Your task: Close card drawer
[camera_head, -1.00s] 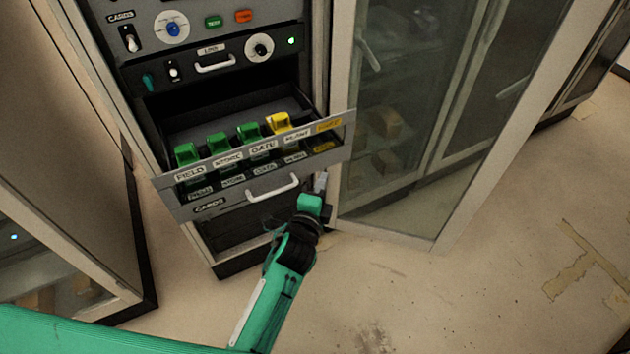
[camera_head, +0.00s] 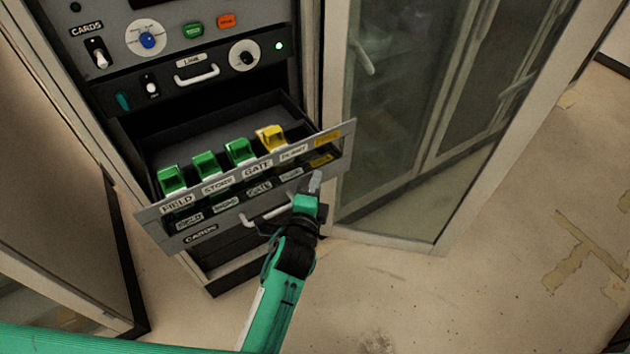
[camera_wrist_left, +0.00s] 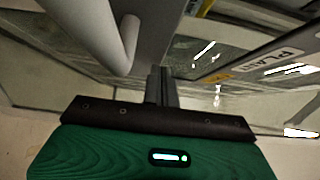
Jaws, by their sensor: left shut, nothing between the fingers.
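The card drawer (camera_head: 215,233) is pulled out of the grey cabinet. Its front panel carries a white bar handle, labels and a row of slots. Three green cards and one yellow card (camera_head: 271,138) stand in it. My left gripper (camera_head: 315,181) is shut and empty, at the right part of the drawer front beside the handle. In the left wrist view, the shut fingers (camera_wrist_left: 162,85) are close to the drawer front, with the white handle (camera_wrist_left: 85,30) to their left. I cannot tell whether they touch the panel. My right gripper is out of view.
A glass-door cabinet (camera_head: 400,120) stands close on the right. Another cabinet (camera_head: 60,170) stands on the left. The floor (camera_head: 420,300) in front is clear.

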